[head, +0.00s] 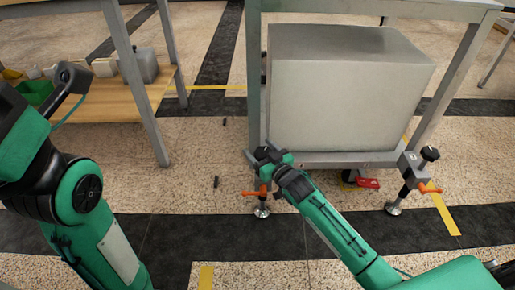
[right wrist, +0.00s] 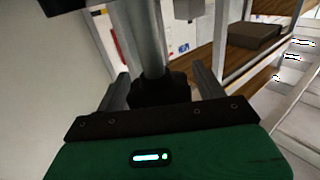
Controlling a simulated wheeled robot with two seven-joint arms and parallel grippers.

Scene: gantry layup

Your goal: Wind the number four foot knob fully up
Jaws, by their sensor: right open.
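My right gripper (head: 264,152) is at the levelling foot (head: 262,199) on the near left corner of the grey frame. In the right wrist view my open right gripper (right wrist: 160,92) has one finger on each side of a dark foot knob (right wrist: 160,88) on a metal post. I cannot tell whether the fingers touch it. The knob is mostly hidden behind the gripper in the head view. This foot has an orange lever and a round metal pad on the floor. No foot number is readable.
A second foot (head: 394,207) with a black knob (head: 430,153) stands at the near right corner. A large grey box (head: 345,90) sits on the frame's lower shelf, close behind my right gripper. A wooden-shelved bench (head: 150,92) with bins stands at the left.

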